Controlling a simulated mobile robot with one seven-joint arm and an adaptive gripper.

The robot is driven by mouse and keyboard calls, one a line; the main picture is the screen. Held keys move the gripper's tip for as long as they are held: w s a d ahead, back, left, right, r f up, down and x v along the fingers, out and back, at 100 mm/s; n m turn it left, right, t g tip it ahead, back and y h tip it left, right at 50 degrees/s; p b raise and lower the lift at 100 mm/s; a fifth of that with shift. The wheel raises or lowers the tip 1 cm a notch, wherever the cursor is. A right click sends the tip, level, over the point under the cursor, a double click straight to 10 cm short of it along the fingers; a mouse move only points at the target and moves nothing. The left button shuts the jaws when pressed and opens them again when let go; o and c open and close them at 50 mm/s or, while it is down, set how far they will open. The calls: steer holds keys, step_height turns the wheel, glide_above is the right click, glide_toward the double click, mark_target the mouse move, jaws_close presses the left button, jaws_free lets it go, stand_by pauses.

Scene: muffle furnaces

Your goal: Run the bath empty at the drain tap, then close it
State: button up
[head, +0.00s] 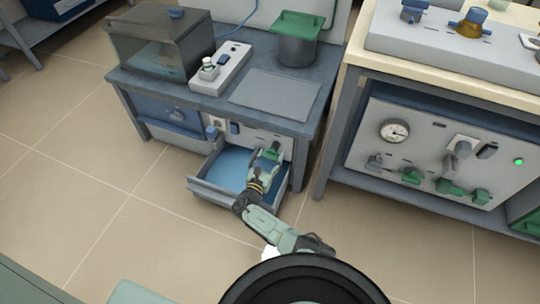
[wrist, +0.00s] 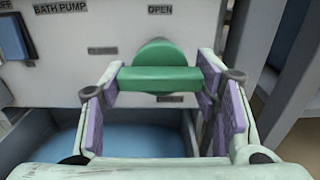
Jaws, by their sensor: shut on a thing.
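The green tap handle (wrist: 160,78) sits on the pale front panel (wrist: 90,30), with its bar lying level. A label reading OPEN (wrist: 160,10) is above it, and smaller plates are at its left and below. My gripper (wrist: 165,95) is shut on the handle, a finger at each end of the bar. In the head view my gripper (head: 268,157) reaches the green handle low on the bench front. Below it a pulled-out tray (head: 205,191) has a blue inside; I cannot tell whether that is water. A clear-walled tank (head: 150,50) stands on the bench top; its level is unclear.
A switch (wrist: 12,40) sits near the BATH PUMP label. A green-lidded pot (head: 297,42) stands on the bench. To the right, another bench has a panel with a gauge (head: 395,130) and several green taps. The tiled floor at left is clear.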

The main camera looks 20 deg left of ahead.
stand_by(0.5)
steer(key=o, duration=1.2)
steer(key=shift+c, duration=0.2)
steer(key=s, duration=1.2)
steer(key=shift+a, duration=0.15)
